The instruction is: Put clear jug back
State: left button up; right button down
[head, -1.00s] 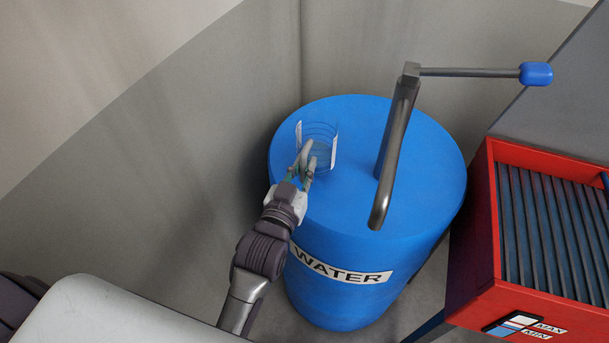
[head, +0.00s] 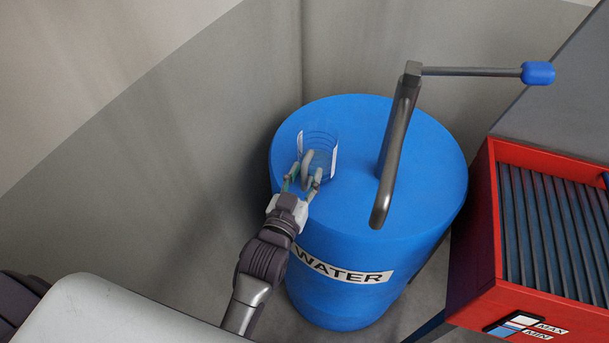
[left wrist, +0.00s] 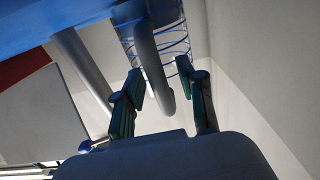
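The clear jug (head: 321,141) with blue rings stands upright on top of the blue water barrel (head: 345,205), left of the pump spout. My left gripper (head: 304,176) is at the near side of the jug, by its grey handle. In the left wrist view the fingers of my left gripper (left wrist: 160,82) are spread apart, with the jug's handle (left wrist: 150,62) between them and a gap on both sides. The clear jug wall (left wrist: 176,42) shows behind the handle. My right gripper is not in view.
A grey pump (head: 395,145) with a blue-ended crank (head: 537,73) rises from the barrel top, right of the jug. A red box (head: 480,240) with dark slats stands at the right. Walls close in behind and left of the barrel.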

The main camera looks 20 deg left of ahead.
pick_arm(q)
jog(key=shift+r, duration=0.15)
jog(key=shift+s, duration=0.25)
jog(key=s+b, duration=0.1)
jog(key=s, duration=1)
jog(key=shift+s+a+b, duration=0.2)
jog(key=shift+s+b, duration=0.05)
jog(key=shift+b, duration=0.05)
